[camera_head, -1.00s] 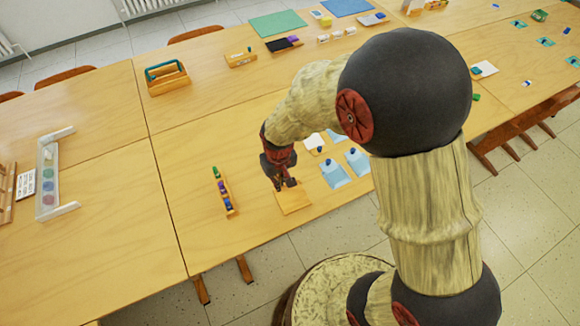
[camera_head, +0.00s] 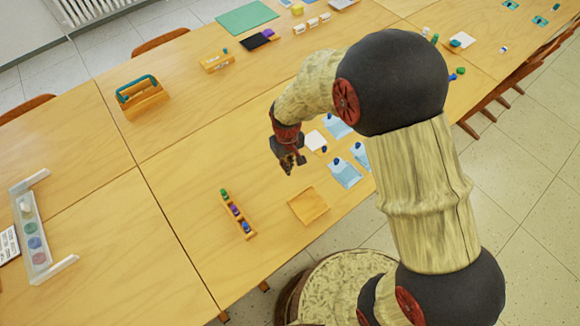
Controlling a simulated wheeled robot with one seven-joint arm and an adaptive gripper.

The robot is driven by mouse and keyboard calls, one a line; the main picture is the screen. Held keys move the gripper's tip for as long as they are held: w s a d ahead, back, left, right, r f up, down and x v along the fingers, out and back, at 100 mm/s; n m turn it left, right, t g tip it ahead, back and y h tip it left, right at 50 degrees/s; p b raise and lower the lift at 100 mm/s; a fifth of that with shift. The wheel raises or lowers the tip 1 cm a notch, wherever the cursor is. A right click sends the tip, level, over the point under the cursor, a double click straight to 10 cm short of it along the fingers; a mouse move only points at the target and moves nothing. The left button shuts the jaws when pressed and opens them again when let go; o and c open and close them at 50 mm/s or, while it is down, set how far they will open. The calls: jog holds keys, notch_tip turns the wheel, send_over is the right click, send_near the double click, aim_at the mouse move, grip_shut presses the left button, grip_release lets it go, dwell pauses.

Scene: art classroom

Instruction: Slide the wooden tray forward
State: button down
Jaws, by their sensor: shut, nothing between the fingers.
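The wooden tray (camera_head: 308,206) is a small, flat, square light-wood piece. It lies on the table near the front edge and looks empty. My gripper (camera_head: 291,170) is above the table, up and slightly left of the tray in the picture, apart from it. Its fingers point down and are shut with nothing visible in them. The fingertips are small and dark in this view. The tray is in full view, and my arm does not cover it.
A narrow wooden rack (camera_head: 238,214) with several coloured pieces lies left of the tray. A wooden caddy (camera_head: 143,97) stands farther back. The table between caddy and rack is clear.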

aim_at(294, 189)
notch_tip(294, 189, down, 8)
jog(key=shift+s+d+r+b, duration=0.1)
jog(key=shift+s+r+b, duration=0.1)
jog(key=shift+b, duration=0.85)
jog(key=shift+s+d+r, duration=0.1)
jog(key=shift+s+d, duration=0.2)
jog(key=shift+s, duration=0.2)
jog(key=shift+s+d+r, duration=0.1)
jog(key=shift+s+d, duration=0.15)
jog(key=shift+s, duration=0.25)
jog(key=shift+s+d+b, duration=0.3)
jog(key=shift+s, duration=0.3)
jog(key=shift+s+d+r+p, duration=0.1)
jog(key=shift+s+d+p, duration=0.2)
jog(key=shift+s, duration=0.25)
jog(key=shift+s+d+p, duration=0.25)
jog(key=shift+s+p, duration=0.05)
jog(key=shift+s, duration=0.25)
jog(key=shift+w, duration=0.1)
